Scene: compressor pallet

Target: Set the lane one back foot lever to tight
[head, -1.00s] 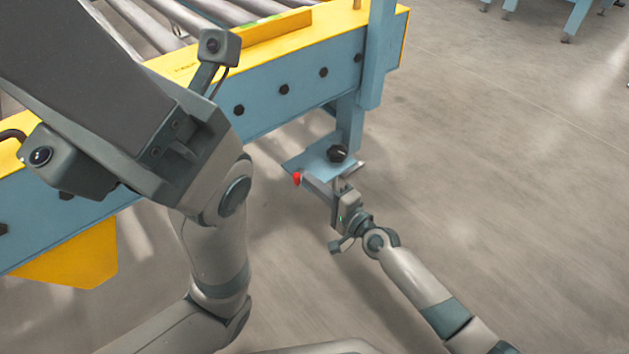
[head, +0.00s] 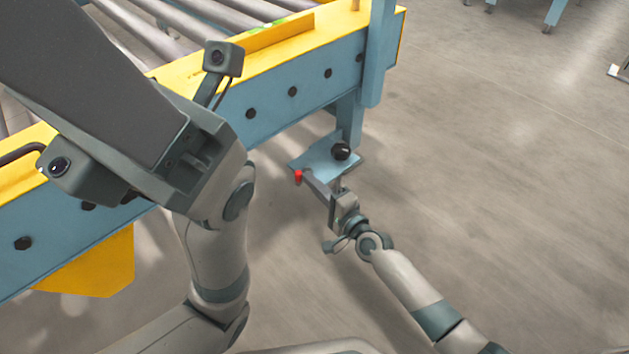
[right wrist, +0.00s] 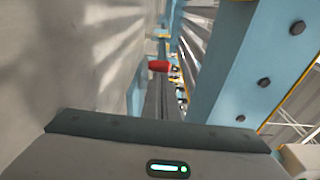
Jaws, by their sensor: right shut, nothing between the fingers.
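The back foot (head: 322,163) is a blue plate under the table's leg, with a black knob (head: 341,151) on it. A red lever tip (head: 298,177) shows just left of and below the plate; most of the lever is hidden. My right gripper (head: 309,183) is shut with nothing between its fingers, its tips close beside the red tip. The right wrist view also shows the red tip (right wrist: 158,66) just beyond the grey fingers (right wrist: 165,100). I cannot tell whether they touch. My left arm fills the left of the head view; its fingers are not in view.
The blue and yellow roller table (head: 300,85) runs diagonally above the foot, with its leg (head: 350,120) right behind the plate. A yellow bracket (head: 95,265) hangs below the table at the left. Open floor (head: 500,180) lies to the right.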

